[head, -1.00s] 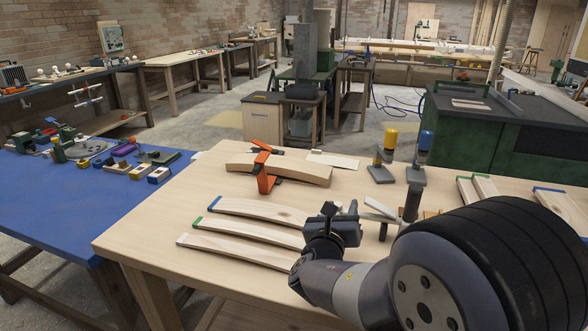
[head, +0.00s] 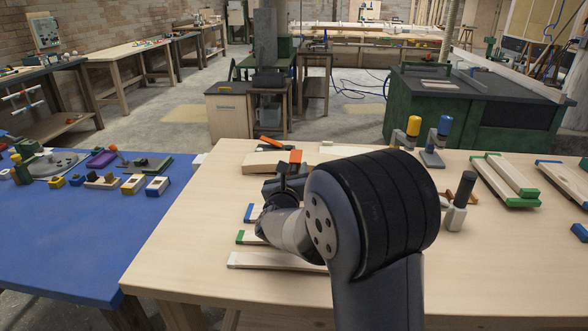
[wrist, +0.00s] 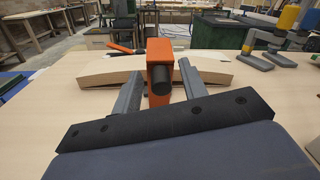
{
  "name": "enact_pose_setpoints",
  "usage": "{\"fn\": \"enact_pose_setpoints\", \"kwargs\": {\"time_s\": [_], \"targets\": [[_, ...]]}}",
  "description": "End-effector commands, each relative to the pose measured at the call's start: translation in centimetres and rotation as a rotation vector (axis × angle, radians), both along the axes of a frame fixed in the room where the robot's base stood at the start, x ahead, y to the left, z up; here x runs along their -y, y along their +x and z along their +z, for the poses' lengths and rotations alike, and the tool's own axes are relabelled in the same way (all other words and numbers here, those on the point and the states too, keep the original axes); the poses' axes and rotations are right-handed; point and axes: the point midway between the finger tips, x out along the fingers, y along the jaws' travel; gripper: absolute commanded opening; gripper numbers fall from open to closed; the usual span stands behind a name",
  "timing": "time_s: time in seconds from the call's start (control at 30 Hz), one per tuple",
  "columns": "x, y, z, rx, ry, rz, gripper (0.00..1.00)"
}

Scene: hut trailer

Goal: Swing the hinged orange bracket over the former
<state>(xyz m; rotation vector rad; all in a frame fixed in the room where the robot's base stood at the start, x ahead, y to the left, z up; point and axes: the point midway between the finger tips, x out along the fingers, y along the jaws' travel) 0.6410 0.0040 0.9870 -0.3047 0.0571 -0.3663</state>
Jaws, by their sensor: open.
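The orange bracket (wrist: 159,50) stands near the middle of the wrist view, with a dark round rod end or knob (wrist: 160,79) facing me. It shows partly in the head view (head: 295,157). The former, a pale curved wood block (wrist: 212,70), stretches left and right behind the bracket; its left part shows in the head view (head: 260,161). My gripper (wrist: 160,74) is open, its two grey fingers on either side of the bracket's lower part and knob. I cannot tell whether they touch it. In the head view my arm hides the right of the former and much of my gripper (head: 284,178).
An orange bar (wrist: 122,49) lies behind the former. Yellow-topped (head: 412,128) and blue-topped (head: 440,135) clamps stand to the right. A blue table (head: 80,225) is at the left.

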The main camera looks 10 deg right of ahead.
Motion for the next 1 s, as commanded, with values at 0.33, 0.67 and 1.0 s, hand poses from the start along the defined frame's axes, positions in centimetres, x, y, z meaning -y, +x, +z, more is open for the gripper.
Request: {"fn": "enact_pose_setpoints", "kwargs": {"time_s": [0.33,0.67,1.0], "targets": [[0.49,1.17,-0.03,0.0,0.0,0.0,0.41],[0.46,1.15,-0.02,0.0,0.0,0.0,0.22],[0.45,1.13,-0.01,0.0,0.0,0.0,0.0]]}}
